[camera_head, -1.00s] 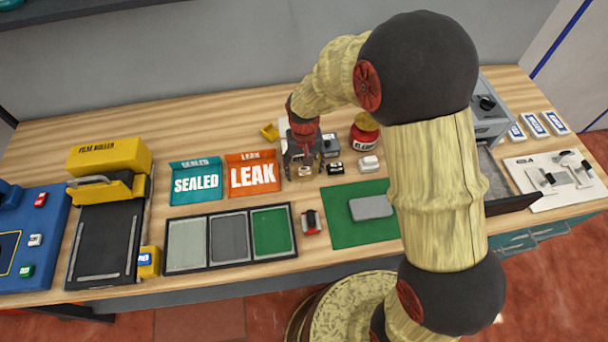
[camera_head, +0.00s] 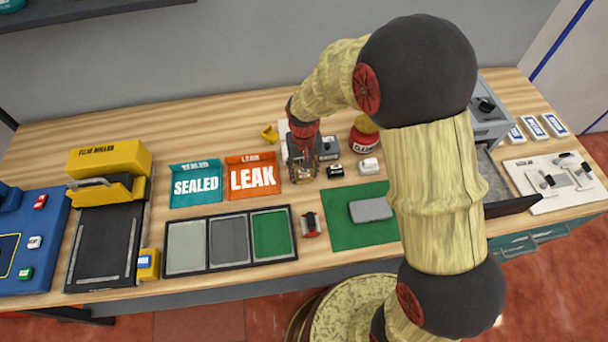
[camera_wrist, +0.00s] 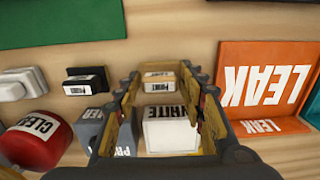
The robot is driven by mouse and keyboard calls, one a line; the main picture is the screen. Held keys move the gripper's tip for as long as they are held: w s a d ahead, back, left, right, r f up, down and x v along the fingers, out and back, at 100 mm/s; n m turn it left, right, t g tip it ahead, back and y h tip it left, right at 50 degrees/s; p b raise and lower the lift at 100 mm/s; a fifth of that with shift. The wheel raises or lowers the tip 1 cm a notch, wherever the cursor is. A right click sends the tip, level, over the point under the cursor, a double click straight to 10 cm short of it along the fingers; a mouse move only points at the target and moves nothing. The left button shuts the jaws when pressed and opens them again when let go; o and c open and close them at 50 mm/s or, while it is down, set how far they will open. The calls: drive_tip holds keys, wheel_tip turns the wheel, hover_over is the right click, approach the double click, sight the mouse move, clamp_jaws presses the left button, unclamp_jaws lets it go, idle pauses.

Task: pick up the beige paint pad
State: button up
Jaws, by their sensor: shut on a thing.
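The beige paint pad (camera_wrist: 159,84) is a small block with a dark-lettered pale label, seen between my fingertips in the wrist view. My gripper (camera_wrist: 160,79) is shut on it, low at the tabletop. In the head view my gripper (camera_head: 303,176) stands right of the orange LEAK tray (camera_head: 253,174) and mostly hides the pad. I cannot tell whether the pad is clear of the table. A similar black pad (camera_wrist: 86,82) lies apart on the left in the wrist view, with white ones (camera_wrist: 22,85) beyond it.
A white box (camera_wrist: 170,134) and grey boxes (camera_wrist: 125,140) stand close behind the pad in the wrist view. A red CLEAN bottle (camera_head: 364,136) is nearby. The green mat (camera_head: 345,233), three-panel tray (camera_head: 207,269) and red-and-black tool (camera_head: 311,224) lie in front.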

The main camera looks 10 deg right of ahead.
drive_tip(key=shift+r, duration=0.1)
drive_tip(key=shift+r+p, duration=0.4)
drive_tip(key=shift+r, duration=0.25)
drive_tip(key=s+d+r+p, duration=0.5)
drive_tip(key=s+d+r, duration=0.1)
drive_tip(key=s+r, duration=0.5)
drive_tip(key=shift+s+d+r, duration=0.2)
drive_tip(key=shift+s+r, duration=0.05)
drive_tip(key=shift+s, duration=0.5)
drive_tip(key=shift+a, duration=0.1)
drive_tip(key=w+a+f+p, duration=0.15)
drive_tip(key=w+a, duration=0.25)
drive_tip(key=w, duration=0.7)
drive_tip(key=w+a+f+p, duration=0.15)
drive_tip(key=w+a, duration=0.25)
drive_tip(key=w, duration=0.7)
drive_tip(key=shift+s+d+f+b, duration=0.15)
drive_tip(key=shift+f+b, duration=0.65)
drive_tip(key=shift+f, duration=0.55)
drive_tip(key=shift+s+a+f+b, duration=0.1)
drive_tip(key=shift+f+b, duration=0.7)
drive_tip(key=shift+f, duration=0.5)
